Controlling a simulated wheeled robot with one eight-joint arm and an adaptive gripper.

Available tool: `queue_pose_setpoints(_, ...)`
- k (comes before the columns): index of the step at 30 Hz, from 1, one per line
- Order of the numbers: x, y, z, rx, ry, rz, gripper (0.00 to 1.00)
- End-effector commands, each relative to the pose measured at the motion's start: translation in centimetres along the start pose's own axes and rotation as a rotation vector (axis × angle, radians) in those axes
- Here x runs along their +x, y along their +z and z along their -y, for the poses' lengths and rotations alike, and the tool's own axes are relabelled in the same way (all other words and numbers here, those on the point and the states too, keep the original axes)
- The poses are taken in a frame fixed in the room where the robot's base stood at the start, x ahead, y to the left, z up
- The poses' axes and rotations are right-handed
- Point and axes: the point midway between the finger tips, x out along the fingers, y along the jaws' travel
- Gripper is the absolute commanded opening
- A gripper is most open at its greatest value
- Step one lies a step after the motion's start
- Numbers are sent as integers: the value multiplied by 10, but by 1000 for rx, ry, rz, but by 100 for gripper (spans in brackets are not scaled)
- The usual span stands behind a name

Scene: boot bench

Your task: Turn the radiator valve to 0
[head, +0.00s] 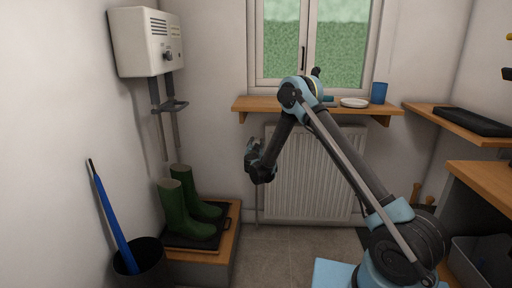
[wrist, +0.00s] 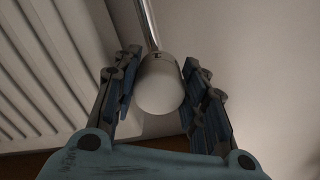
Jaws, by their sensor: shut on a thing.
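The radiator valve is a pale, rounded knob (wrist: 160,84) at the end of a metal pipe (wrist: 148,24) in the wrist view. My gripper (wrist: 159,85) is shut on it, with one blue-padded finger on each side of the knob. No number or mark can be read on the valve. In the head view my gripper (head: 259,163) is at the left edge of the white radiator (head: 314,185), and it hides the valve there.
A wooden sill (head: 260,104) with a white plate (head: 354,103) and a blue cup (head: 379,92) runs above the radiator. Green boots (head: 188,215) stand on a tray at left, near a dark bin (head: 145,262) holding a blue umbrella (head: 113,218). Some floor (head: 283,241) below the radiator is clear.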

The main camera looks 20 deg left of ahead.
Motion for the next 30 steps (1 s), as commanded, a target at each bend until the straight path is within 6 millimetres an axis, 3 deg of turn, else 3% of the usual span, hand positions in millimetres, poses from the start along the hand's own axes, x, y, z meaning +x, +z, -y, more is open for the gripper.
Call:
queue_pose_setpoints(14, 0, -1, -2, -16, 3, -1, 15)
queue_pose_setpoints(15, 0, -1, -2, -16, 3, -2, 41)
queue_pose_setpoints(16, 1, -1, -2, -16, 3, -2, 48)
queue_pose_setpoints(30, -8, -1, -1, -16, 1, -1, 48)
